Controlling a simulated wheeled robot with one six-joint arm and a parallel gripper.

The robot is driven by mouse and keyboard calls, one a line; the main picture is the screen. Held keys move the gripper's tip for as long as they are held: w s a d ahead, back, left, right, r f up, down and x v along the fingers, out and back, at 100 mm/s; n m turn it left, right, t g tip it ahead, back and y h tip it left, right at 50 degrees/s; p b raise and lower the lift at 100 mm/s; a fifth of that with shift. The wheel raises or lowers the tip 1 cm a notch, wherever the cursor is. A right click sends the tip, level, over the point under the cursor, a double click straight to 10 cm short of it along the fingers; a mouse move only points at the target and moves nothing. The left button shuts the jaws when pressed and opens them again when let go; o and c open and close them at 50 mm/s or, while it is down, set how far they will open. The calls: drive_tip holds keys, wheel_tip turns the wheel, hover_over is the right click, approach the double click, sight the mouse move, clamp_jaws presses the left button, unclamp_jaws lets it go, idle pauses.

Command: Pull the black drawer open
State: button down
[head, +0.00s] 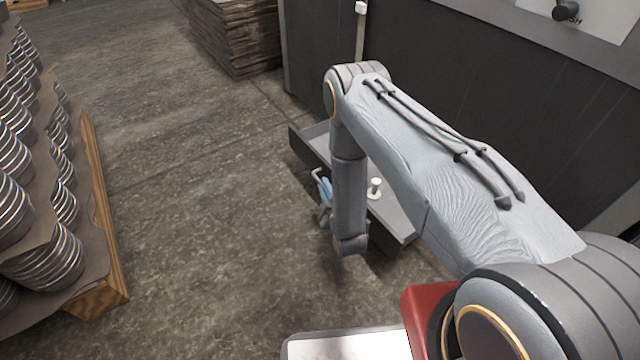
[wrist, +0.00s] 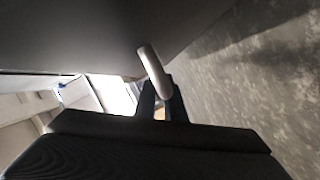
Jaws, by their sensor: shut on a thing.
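The black drawer (head: 306,154) stands out from the dark cabinet, and its inside shows from above in the head view. In the wrist view its dark front (wrist: 80,35) fills the upper left. A pale rod-like drawer handle (wrist: 150,65) sticks out from that front. My gripper (wrist: 163,95) is shut on the handle, with dark fingers on either side of it. In the head view my arm link hides most of the gripper and the middle of the drawer.
A small white knob-like thing (head: 375,188) shows at the drawer, right of my arm link. The dark cabinet (head: 440,90) rises behind. Stacked round metal parts (head: 40,170) stand on a wooden pallet (head: 105,230) at left. Brown stacked sheets (head: 235,38) lie at the back. The floor between is clear.

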drive_tip(key=shift+a, duration=0.15)
drive_tip(key=c, duration=1.8)
unclamp_jaws()
drive_tip(key=shift+c, duration=0.2)
drive_tip(key=shift+s, duration=0.15)
drive_tip(key=p+v, duration=0.2)
drive_tip(key=v, duration=0.5)
drive_tip(key=shift+s+p, duration=0.3)
drive_tip(key=shift+p, duration=0.1)
drive_tip(key=shift+r, duration=0.15)
